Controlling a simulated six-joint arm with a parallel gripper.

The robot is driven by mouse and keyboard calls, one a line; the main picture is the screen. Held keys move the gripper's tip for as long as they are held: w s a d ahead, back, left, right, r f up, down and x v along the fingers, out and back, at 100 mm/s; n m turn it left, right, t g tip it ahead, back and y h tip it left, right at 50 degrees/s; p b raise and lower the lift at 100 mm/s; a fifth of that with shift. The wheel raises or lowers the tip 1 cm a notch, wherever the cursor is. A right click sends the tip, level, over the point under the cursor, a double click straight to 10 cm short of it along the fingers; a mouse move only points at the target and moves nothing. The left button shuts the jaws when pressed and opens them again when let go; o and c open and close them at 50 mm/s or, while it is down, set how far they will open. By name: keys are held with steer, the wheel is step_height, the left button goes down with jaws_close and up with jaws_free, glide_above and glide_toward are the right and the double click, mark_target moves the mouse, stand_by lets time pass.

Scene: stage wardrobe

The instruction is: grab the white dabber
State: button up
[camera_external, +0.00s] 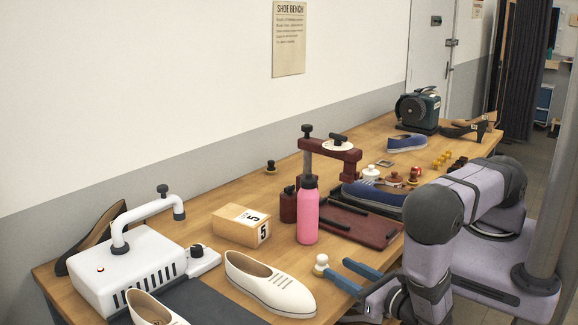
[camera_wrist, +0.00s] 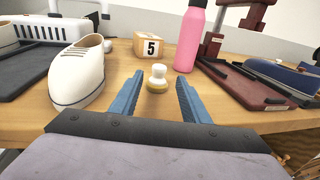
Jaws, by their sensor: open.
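The white dabber (camera_wrist: 158,76) stands upright on the wooden bench, with a pale rounded top and a yellowish base. In the wrist view it sits between and slightly beyond the fingertips of my gripper (camera_wrist: 158,88), which is open with blue fingers on either side. In the external view the dabber (camera_external: 321,264) is at the bench's front edge, right of the white shoe, and my gripper (camera_external: 342,273) is just to its right with its fingers pointing toward it. The fingers do not appear closed on it.
A white shoe (camera_wrist: 77,77) is close on the left. A pink bottle (camera_wrist: 188,40) stands behind to the right, and a box marked 5 (camera_wrist: 148,47) behind. A dark red press base (camera_wrist: 240,85) with a blue shoe (camera_wrist: 285,77) lies on the right.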

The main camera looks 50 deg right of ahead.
mark_target(326, 258)
steer(key=shift+p+x, duration=0.5)
steer(key=shift+x, duration=0.65)
steer(key=w+p, duration=0.1)
steer(key=w, duration=0.1)
steer(key=w+p, duration=0.1)
steer(key=shift+d+r+p, duration=0.25)
steer(key=shift+r+p, duration=0.05)
steer(key=shift+p, duration=0.05)
steer(key=shift+x, duration=1.05)
steer(key=shift+a+f, duration=0.1)
steer(key=shift+f, duration=0.05)
steer(key=shift+c, duration=0.3)
jaws_close()
